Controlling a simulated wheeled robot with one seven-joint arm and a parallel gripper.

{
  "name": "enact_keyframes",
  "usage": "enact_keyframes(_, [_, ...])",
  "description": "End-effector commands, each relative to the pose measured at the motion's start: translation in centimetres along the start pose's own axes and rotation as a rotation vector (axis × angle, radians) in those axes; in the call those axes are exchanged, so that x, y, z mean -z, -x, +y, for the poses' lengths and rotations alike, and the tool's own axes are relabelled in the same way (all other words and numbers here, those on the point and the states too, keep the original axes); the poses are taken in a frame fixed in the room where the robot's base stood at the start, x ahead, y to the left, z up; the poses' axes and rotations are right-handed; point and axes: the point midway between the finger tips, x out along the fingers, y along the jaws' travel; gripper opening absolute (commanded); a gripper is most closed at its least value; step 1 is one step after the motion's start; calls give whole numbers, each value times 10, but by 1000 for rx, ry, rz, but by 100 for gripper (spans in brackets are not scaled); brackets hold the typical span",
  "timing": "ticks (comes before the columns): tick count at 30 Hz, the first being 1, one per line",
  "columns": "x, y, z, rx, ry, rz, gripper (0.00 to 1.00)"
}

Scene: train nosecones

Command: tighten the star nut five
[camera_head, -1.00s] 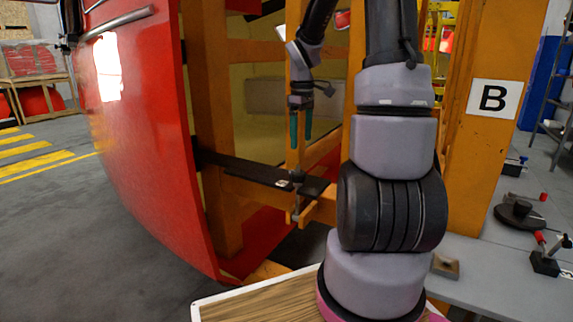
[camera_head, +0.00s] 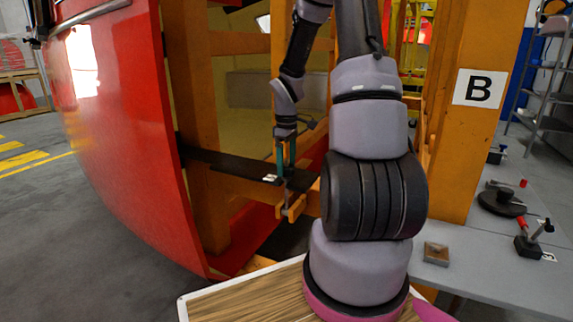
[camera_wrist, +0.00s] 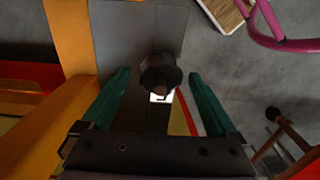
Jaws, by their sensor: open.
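The star nut (camera_wrist: 160,74) shows in the wrist view as a dark round knob on a dark flat bar (camera_wrist: 120,60). It lies ahead of my gripper (camera_wrist: 162,85), between its two green fingers, which are apart and hold nothing. A white label, partly covered by the nut, sits just below it in that view. In the head view my gripper (camera_head: 286,160) points down at the dark bar (camera_head: 225,165) near the orange frame. The nut itself cannot be made out there behind the fingers.
The red nosecone panel (camera_head: 120,130) stands at the left. An orange post (camera_head: 480,120) with a "B" sign stands at the right. A grey table (camera_head: 500,260) holds clamps and a small square block (camera_head: 436,254). Orange frame beams surround the bar closely.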

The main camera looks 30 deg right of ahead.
Motion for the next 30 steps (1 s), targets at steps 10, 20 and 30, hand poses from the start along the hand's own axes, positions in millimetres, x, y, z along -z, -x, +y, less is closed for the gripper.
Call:
enact_keyframes(10, [0, -2, 0, 0, 0, 0, 74])
enact_keyframes(20, [0, -2, 0, 0, -4, 0, 8])
enact_keyframes(30, [0, -2, 0, -1, -131, 0, 8])
